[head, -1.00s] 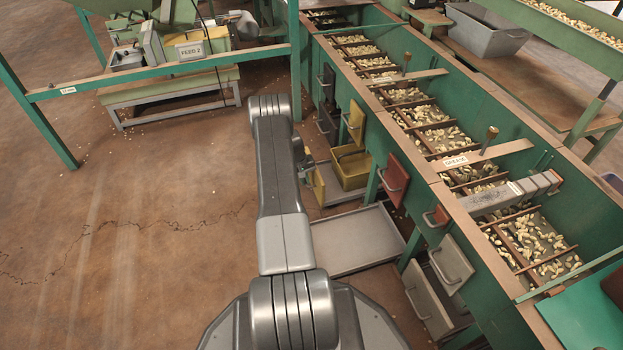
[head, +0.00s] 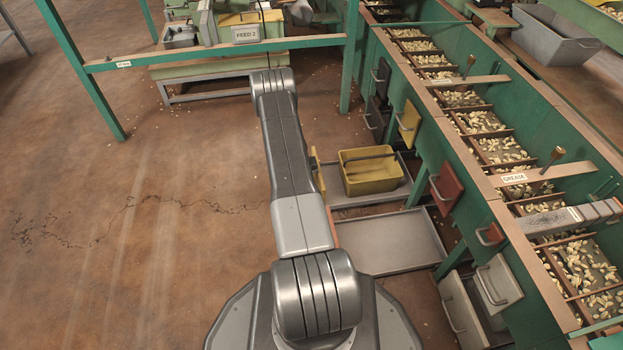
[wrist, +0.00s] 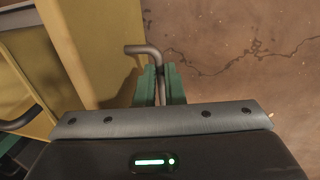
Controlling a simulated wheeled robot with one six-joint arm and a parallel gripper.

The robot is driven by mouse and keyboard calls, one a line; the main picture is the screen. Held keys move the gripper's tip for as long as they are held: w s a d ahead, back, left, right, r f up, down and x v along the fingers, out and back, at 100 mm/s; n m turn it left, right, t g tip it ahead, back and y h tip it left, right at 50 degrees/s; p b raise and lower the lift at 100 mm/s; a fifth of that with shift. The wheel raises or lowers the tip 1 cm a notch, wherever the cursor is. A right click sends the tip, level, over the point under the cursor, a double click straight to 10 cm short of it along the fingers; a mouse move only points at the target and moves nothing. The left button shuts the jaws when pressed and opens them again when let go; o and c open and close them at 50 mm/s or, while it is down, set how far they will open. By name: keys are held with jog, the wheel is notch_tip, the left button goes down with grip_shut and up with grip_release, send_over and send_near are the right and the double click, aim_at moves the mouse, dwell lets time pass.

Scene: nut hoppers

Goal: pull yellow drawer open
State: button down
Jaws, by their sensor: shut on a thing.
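The yellow drawer's front panel (head: 316,171) stands out to the left of the green hopper row in the head view, partly hidden behind my arm. In the wrist view the yellow panel (wrist: 90,60) fills the left side, with a bent metal handle (wrist: 142,49) at its right. My gripper (wrist: 161,78) has its green fingers closed around the handle's bar. In the head view my gripper is hidden behind my arm.
A yellow bin (head: 371,178) with a dark handle stands right of the panel. A grey tray (head: 390,241) lies in front of it. The hopper row (head: 560,130) runs along the right, with a yellow flap (head: 409,124) and red flap (head: 446,186). The brown floor at left is clear.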

jog(key=c, duration=1.5)
grip_release()
jog(key=a+r+p, duration=0.1)
jog(key=r, duration=0.3)
jog(key=r+p, duration=0.2)
jog(key=r, duration=0.3)
jog(key=a+r+p, duration=0.1)
jog(key=r, duration=0.3)
jog(key=shift+s+a+r+p, duration=0.25)
jog(key=shift+a+r+p, duration=0.05)
jog(key=shift+p, duration=0.05)
